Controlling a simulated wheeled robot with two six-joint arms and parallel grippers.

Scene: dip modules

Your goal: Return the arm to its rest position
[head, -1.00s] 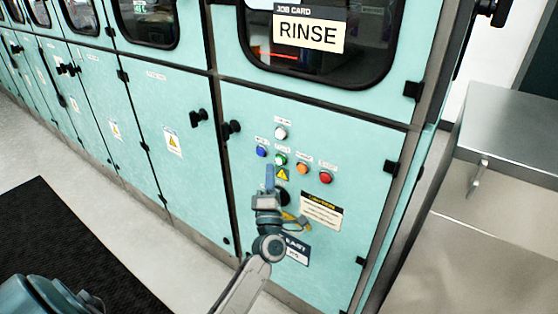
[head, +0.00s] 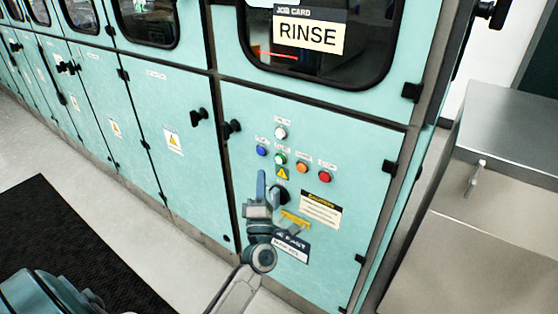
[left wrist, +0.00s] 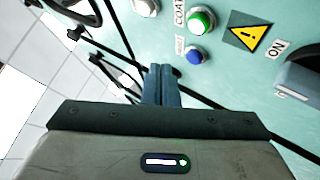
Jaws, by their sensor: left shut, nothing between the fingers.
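My left gripper (head: 261,185) is shut and empty in front of the teal cabinet door, below and left of the buttons. Its closed blue fingers (left wrist: 161,86) also show in the left wrist view, apart from any button. Its arm comes up from the bottom of the head view. My right gripper is not in view. On the panel are a white button (head: 281,133), a blue button (head: 261,151), a green button (head: 280,159), an orange button (head: 302,167) and a red button (head: 325,177). A black knob (head: 283,194) is partly hidden behind the gripper.
A job card reading RINSE (head: 308,33) is on the window above. A black door handle (head: 231,128) sticks out left of the buttons. A steel cabinet (head: 490,200) stands at the right. Pale floor and a dark mat (head: 70,245) lie at the left.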

